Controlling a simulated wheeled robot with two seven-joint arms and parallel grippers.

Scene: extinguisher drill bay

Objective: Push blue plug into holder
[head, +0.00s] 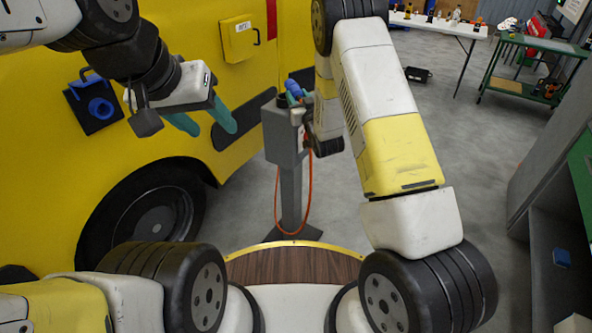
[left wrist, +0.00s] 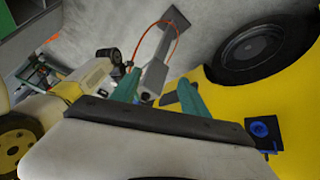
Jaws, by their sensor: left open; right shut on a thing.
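The blue plug (head: 293,88) is at the top of a grey post (head: 284,140) in the head view. My right gripper (head: 295,98) is shut on it, with its teal fingers partly hidden by my own wrist. A dark holder opening seems to be at the post's top, but I cannot tell how far the plug is in it. My left gripper (head: 204,120) is open and empty, left of the post and in front of the yellow vehicle. Its teal fingers also show in the left wrist view (left wrist: 158,93), apart from the post (left wrist: 153,75).
A blue socket on a black plate (head: 95,106) is on the yellow vehicle's side (head: 50,160). An orange cable (head: 309,185) hangs beside the post. A white table (head: 440,25) and a green cart (head: 540,45) stand at the back right. The floor between is mostly clear.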

